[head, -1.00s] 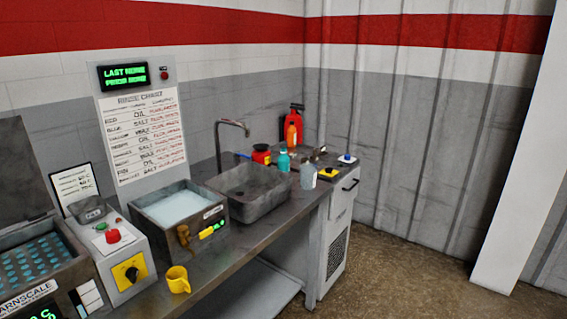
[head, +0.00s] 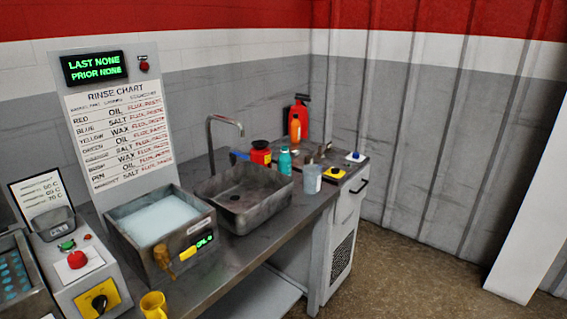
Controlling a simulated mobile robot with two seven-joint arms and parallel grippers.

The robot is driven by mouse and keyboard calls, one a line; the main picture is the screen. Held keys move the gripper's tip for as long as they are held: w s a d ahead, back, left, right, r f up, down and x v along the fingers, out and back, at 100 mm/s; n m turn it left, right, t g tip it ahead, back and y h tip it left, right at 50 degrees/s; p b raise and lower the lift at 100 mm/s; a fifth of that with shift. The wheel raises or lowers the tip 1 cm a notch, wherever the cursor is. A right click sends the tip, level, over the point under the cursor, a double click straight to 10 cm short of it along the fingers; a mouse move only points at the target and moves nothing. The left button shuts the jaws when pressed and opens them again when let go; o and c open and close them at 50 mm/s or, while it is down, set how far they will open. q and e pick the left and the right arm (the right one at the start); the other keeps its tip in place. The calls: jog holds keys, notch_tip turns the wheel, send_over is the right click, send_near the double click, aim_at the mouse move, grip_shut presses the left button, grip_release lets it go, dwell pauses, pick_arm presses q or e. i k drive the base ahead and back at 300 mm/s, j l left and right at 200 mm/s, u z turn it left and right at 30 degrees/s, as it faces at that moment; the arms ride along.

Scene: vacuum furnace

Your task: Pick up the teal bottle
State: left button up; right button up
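The teal bottle (head: 285,160) stands upright on the metal counter, just right of the sink in the head view. A red jar with a dark lid (head: 261,152) stands to its left, and a pale translucent container (head: 312,178) stands to its right and nearer. The teal bottle's lower part is partly hidden behind the sink's rim. Neither of my grippers shows in the head view.
The sink (head: 243,196) with its tap (head: 225,130) lies before the bottles. An orange bottle (head: 295,128) and a red extinguisher (head: 301,114) stand behind. A liquid-filled tank (head: 158,222) and a yellow mug (head: 153,304) are nearer. The floor at right (head: 400,270) is clear.

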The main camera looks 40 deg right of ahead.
aim_at(285, 159)
jog(key=i+l, duration=0.15)
jog(key=l, duration=0.2)
jog(key=i+l+u, duration=0.1)
jog(key=l, duration=0.25)
jog(key=i+l, duration=0.4)
jog(key=l, duration=0.3)
jog(key=i+l+u, duration=0.1)
jog(key=l, duration=0.25)
jog(key=i, duration=0.1)
